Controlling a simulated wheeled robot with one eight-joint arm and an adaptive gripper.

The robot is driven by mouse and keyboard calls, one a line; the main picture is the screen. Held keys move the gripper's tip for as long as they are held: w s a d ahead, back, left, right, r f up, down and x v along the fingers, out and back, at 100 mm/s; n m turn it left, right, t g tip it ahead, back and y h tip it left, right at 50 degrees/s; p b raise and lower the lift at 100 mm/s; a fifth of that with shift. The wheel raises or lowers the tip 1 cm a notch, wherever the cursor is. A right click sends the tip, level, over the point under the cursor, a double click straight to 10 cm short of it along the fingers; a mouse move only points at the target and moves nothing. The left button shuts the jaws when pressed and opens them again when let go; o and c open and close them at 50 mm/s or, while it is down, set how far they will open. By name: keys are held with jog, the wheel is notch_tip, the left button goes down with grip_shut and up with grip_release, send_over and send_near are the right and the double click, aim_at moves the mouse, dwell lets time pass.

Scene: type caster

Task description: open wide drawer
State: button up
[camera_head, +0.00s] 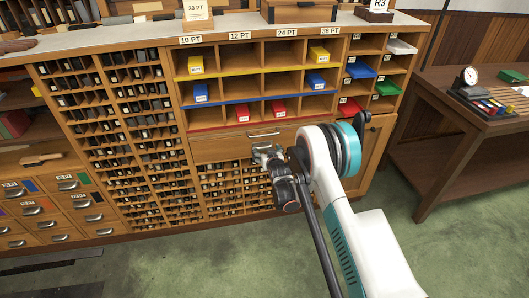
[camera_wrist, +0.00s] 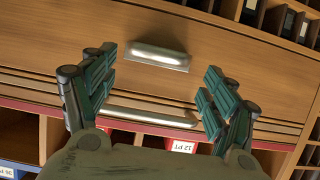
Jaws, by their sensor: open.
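The wide wooden drawer (camera_head: 217,149) sits below the red-edged shelf row, and its front looks flush with the cabinet. A long silver bar handle (camera_head: 263,134) shows along its upper edge. My gripper (camera_head: 265,152) is in front of the drawer, open, and covers part of its front. In the wrist view, which is turned over, the drawer front (camera_wrist: 235,50) fills the upper part. The bar handle (camera_wrist: 147,116) lies across the gap between my open fingers (camera_wrist: 158,83), farther away. A second silver fitting (camera_wrist: 158,57) is on the panel. I cannot tell whether any finger touches.
Shelves above hold small yellow, blue and red boxes (camera_head: 278,107). Narrow slots (camera_head: 235,185) filled with dark pieces lie below the drawer. A cabinet door (camera_head: 375,150) is to the right. A side table (camera_head: 460,118) stands farther right.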

aim_at(264, 147)
jog(key=shift+b+x, duration=0.6)
jog(key=shift+x, duration=1.7)
jog(key=shift+s, duration=0.1)
jog(key=c, duration=1.7)
